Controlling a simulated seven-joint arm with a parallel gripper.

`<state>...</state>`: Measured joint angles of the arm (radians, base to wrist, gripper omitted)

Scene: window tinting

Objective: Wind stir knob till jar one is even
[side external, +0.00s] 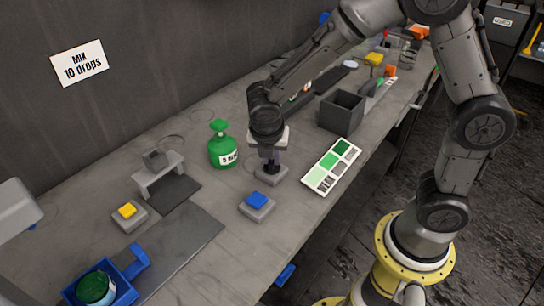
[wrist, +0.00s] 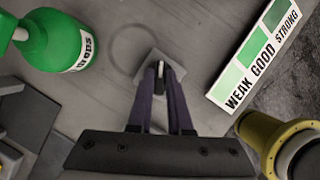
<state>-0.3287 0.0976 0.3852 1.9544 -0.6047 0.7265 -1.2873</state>
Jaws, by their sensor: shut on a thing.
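The stir knob (wrist: 160,70) is a small dark piece with a white mark, on a grey square base (side external: 271,175). My gripper (side external: 271,160) points down over this base. In the wrist view its two fingers (wrist: 161,88) are shut on the knob, one on each side, and hide much of it. A jar with dark green contents (side external: 95,287) sits in a blue holder (side external: 131,270) at the lower left in the side view. I cannot tell whether its colour is even, nor see a number on it.
A green bottle (side external: 222,150) stands left of my gripper. A WEAK, GOOD, STRONG colour card (wrist: 256,55) lies to the right. A blue button (side external: 257,201), a yellow button (side external: 127,210), a grey stand (side external: 158,172) and a dark open box (side external: 342,112) are nearby.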

